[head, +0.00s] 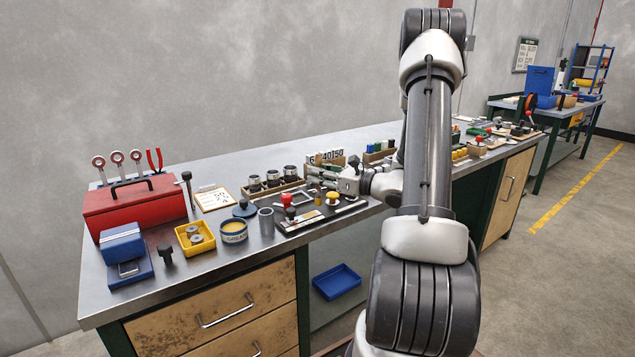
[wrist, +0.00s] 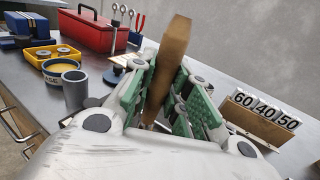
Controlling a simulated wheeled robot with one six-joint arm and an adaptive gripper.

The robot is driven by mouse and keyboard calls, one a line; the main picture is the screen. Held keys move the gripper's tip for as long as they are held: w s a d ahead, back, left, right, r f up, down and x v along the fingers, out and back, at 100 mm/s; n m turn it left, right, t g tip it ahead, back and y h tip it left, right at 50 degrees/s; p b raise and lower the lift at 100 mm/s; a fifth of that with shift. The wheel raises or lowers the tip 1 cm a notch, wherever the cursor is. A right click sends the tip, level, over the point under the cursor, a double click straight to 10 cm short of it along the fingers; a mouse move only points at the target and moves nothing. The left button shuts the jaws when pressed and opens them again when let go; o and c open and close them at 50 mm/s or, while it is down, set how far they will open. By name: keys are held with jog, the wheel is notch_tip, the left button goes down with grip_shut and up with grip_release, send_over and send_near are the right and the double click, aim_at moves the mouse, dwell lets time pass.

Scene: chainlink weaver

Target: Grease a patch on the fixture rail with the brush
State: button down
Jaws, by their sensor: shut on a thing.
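My gripper (wrist: 160,100) has green-padded fingers shut on a flat brown wooden piece that looks like the handle of the brush (wrist: 170,58). The handle sticks up between the fingers in the wrist view; its bristles are hidden. In the head view my gripper (head: 330,177) is above the back of the dark fixture with its rail (head: 318,214), which carries a red knob and a yellow knob. I cannot tell whether the brush touches it. The grease tin (head: 233,231) stands open at the left, apart from my gripper; it also shows in the wrist view (wrist: 60,68).
A grey cup (head: 266,221) stands between tin and fixture. A yellow bin (head: 194,238), blue vise (head: 124,257) and red toolbox (head: 135,207) are further left. Numbered blocks (head: 327,158) and a tray of dark cylinders (head: 274,183) are behind.

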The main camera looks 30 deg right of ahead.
aim_at(319, 156)
jog(key=shift+w+d+r, duration=0.1)
jog(key=shift+r, duration=2.65)
